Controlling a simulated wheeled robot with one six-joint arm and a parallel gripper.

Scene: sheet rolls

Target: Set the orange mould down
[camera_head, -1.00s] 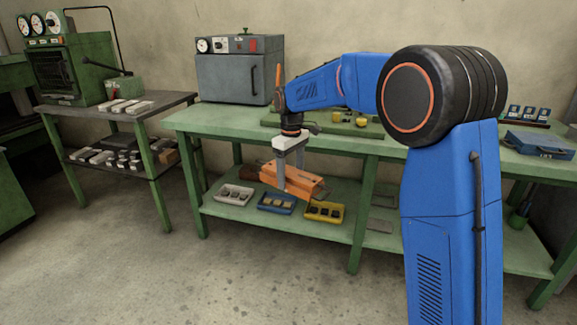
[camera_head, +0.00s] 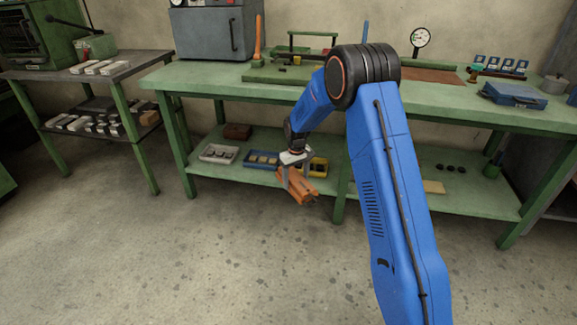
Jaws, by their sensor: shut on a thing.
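The orange mould (camera_head: 297,188) is a long block, held tilted in front of the front edge of the green bench's lower shelf (camera_head: 220,171). My gripper (camera_head: 297,183) is shut on it, with its pale fingers on either side. The mould appears clear of the shelf and above the floor, though its exact height is hard to tell. My gripper and the mould partly hide the blue tray and the yellow tray behind them.
On the lower shelf stand a white tray (camera_head: 218,153), a blue tray (camera_head: 262,159), a yellow tray (camera_head: 319,166) and a brown block (camera_head: 237,131). A bench leg (camera_head: 341,190) stands just right of the mould. The floor (camera_head: 180,260) in front is clear.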

